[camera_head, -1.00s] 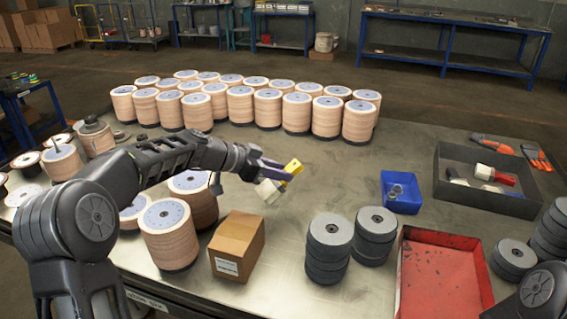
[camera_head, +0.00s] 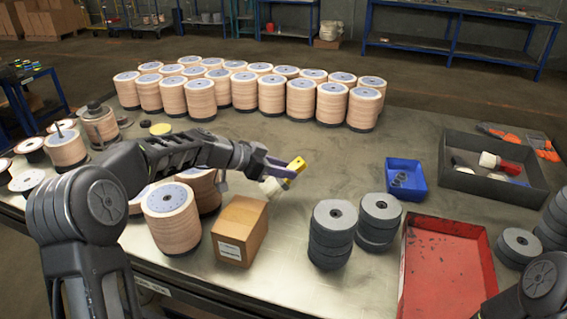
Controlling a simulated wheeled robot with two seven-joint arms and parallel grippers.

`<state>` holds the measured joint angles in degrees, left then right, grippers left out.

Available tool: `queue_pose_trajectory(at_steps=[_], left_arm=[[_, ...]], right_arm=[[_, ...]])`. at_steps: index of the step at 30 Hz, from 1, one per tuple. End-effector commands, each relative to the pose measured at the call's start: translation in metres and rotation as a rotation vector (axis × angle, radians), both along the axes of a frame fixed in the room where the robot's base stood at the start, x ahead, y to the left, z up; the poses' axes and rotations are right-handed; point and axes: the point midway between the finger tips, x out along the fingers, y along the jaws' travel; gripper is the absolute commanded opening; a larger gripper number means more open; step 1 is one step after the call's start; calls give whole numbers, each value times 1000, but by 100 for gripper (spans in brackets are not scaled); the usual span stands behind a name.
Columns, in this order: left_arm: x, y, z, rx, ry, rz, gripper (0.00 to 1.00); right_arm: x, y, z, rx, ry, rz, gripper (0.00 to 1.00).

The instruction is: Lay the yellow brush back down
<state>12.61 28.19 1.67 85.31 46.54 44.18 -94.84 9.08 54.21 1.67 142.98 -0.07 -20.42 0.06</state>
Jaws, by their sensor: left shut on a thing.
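The yellow brush (camera_head: 296,165) has a yellow handle and pale bristles that point down and to the left. My left gripper (camera_head: 281,171) is shut on it and holds it tilted, apparently above the table behind the cardboard box. The gap between the bristles and the table is hard to judge. Part of the brush is hidden by the gripper fingers. Part of my right arm shows at the lower right corner, but its gripper is out of view.
A cardboard box (camera_head: 240,231) and stacks of black discs (camera_head: 333,233) stand in front. A blue bin (camera_head: 405,184), a red tray (camera_head: 437,270) and a dark grey tray (camera_head: 540,192) with a red-handled brush lie right. Tan disc stacks (camera_head: 300,100) line the back. The metal table's centre is clear.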

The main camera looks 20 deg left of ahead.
Motion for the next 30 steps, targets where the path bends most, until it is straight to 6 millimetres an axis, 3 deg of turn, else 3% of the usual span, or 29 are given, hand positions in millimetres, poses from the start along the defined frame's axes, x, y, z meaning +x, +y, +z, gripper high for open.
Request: queue_pose_trajectory(at_steps=[7, 19, 20, 28, 30], left_arm=[[0, 0, -23, 1, 1, 0, 0], [0, 0, -27, 0, 0, 1, 0], [0, 0, -27, 0, 0, 1, 30], [0, 0, -27, 0, 0, 0, 52], [0, 0, -27, 0, 0, 0, 54]], right_arm=[[0, 0, -5, 0, 0, 0, 0], [0, 0, -5, 0, -1, 0, 0], [0, 0, -5, 0, -1, 0, 0], [0, 0, -5, 0, 0, 0, 0], [0, 0, -5, 0, 0, 0, 0]])
